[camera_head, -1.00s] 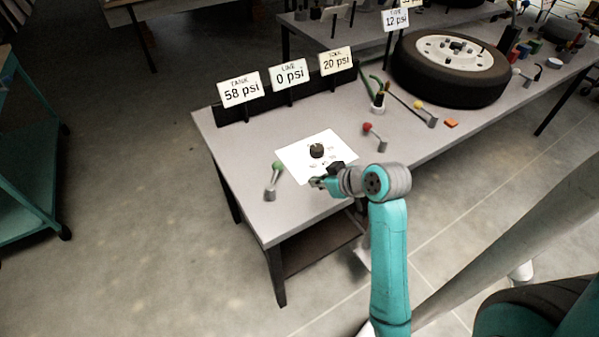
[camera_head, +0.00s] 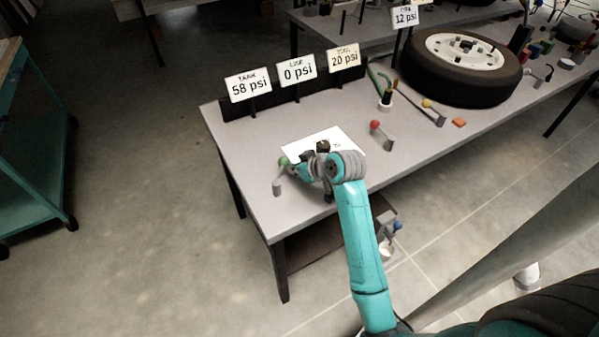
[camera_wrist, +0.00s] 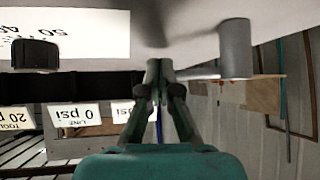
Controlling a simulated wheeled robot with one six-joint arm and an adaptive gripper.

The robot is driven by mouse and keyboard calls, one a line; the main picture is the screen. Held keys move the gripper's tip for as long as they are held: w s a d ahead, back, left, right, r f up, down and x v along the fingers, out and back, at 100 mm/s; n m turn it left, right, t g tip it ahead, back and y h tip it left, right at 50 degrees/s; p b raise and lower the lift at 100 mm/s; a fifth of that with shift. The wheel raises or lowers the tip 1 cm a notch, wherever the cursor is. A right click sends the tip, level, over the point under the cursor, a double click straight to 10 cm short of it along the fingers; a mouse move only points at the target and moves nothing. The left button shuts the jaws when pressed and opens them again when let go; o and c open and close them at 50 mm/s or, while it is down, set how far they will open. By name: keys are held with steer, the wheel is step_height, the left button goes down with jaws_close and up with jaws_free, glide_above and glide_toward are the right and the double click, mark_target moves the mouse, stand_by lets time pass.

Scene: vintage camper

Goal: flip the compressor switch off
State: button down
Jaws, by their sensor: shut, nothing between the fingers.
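A lever with a green ball (camera_head: 283,161) stands on a grey post near the workbench's left front. No label shows which control is the compressor switch. My gripper (camera_head: 297,168) is shut and empty, just right of the green ball. In the wrist view my gripper (camera_wrist: 160,67) has its fingertips together, beside a grey post (camera_wrist: 235,48). A short rod from that post runs toward the fingertips. The green ball is not visible there, and I cannot tell whether the fingers touch the lever.
A white panel (camera_head: 297,149) with a black knob (camera_head: 323,146) lies beside my wrist. A red-tipped lever (camera_head: 376,126), a yellow-tipped lever (camera_head: 428,104) and a tire (camera_head: 460,82) are farther right. Gauge signs (camera_head: 297,71) read 58, 0 and 20 psi. A blue-tipped item (camera_head: 397,226) is below the bench.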

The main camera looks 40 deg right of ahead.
mark_target(279, 163)
steer(key=shift+w, duration=0.15)
stand_by(0.3)
steer(key=shift+w+n+y, duration=0.5)
steer(key=shift+n+y, duration=0.4)
steer(key=shift+n, duration=0.1)
steer(key=shift+w+a+n+g+y, duration=0.15)
steer(key=shift+w+n+g+y, duration=0.15)
steer(key=shift+w+n+y, duration=0.65)
steer(key=shift+w+a+n, duration=0.25)
steer(key=shift+w+a, duration=0.5)
steer(key=shift+w, duration=0.2)
